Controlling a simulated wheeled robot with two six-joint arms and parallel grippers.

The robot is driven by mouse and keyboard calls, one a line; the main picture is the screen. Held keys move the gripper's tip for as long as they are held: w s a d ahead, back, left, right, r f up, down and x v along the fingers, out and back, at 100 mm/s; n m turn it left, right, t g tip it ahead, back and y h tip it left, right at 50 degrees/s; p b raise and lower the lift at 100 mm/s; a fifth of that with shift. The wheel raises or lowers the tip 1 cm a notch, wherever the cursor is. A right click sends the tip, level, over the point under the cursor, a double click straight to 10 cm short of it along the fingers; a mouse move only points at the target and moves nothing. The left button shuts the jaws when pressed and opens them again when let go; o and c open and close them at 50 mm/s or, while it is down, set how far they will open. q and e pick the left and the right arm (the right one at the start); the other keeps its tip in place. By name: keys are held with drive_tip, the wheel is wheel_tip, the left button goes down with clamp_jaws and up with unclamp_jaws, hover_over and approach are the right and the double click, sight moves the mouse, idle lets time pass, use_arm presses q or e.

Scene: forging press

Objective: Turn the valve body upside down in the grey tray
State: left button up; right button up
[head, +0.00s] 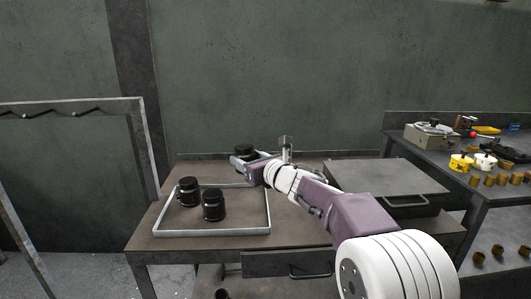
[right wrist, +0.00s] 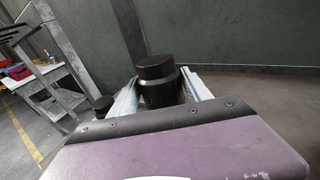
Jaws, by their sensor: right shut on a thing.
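A black, stepped cylindrical valve body (head: 245,149) is held by my right gripper (head: 243,159) above the back right part of the grey tray (head: 212,233). In the right wrist view the valve body (right wrist: 158,82) stands between the two pale fingers, its wide cap at the top; the gripper is shut on it. Its lower part is hidden, so I cannot tell whether it touches the tray. Two similar black parts stand in the tray, one at the left (head: 188,191) and one nearer the front (head: 213,205). My left gripper is not in view.
The tray lies on a brown workbench (head: 165,250). A grey raised plate (head: 385,177) is at its right. Another table at far right holds a grey box (head: 430,137) and several brass parts. A metal frame (head: 145,150) stands at left. The tray's front right is clear.

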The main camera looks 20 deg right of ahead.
drive_tip(key=shift+s+a+r, duration=0.3)
drive_tip(key=shift+a+r, duration=0.1)
drive_tip(key=shift+r, duration=0.05)
drive_tip(key=shift+s+r, duration=0.15)
drive_tip(key=shift+s, duration=0.2)
drive_tip(key=shift+w+f+b, duration=0.25)
drive_tip(key=shift+f+b, duration=0.05)
drive_tip(key=shift+f, duration=0.2)
wheel_tip(320, 180, down, 9)
drive_tip(key=b, duration=0.9)
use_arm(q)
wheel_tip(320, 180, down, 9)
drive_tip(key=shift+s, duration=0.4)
use_arm(e)
drive_tip(key=shift+s+r, duration=0.1)
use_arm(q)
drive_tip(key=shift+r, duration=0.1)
use_arm(e)
drive_tip(key=o, duration=1.6)
drive_tip(key=shift+c, duration=0.2)
